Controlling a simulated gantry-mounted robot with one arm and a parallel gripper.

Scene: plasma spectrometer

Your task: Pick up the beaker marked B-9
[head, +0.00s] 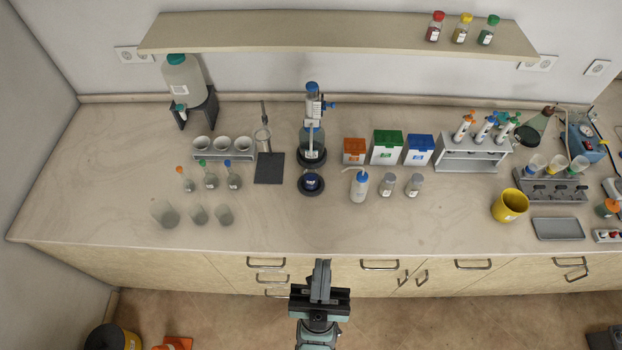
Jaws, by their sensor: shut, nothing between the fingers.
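Several clear glass beakers stand upright at the front left of the bench: a larger beaker (165,213), a smaller beaker (198,215) beside it, and another small beaker (224,214) to the right. No B-9 marking can be read on any of them at this size. My gripper (321,268) is at the front edge of the bench, near the picture's middle. It is shut and empty, well to the right of the beakers and touching none of them.
Behind the beakers stand small flasks (210,181) with coloured stoppers and a rack (224,156) of funnels. A dispenser bottle (312,140), wash bottle (359,187) and yellow container (510,205) stand farther right. The bench front (290,225) between beakers and wash bottle is clear.

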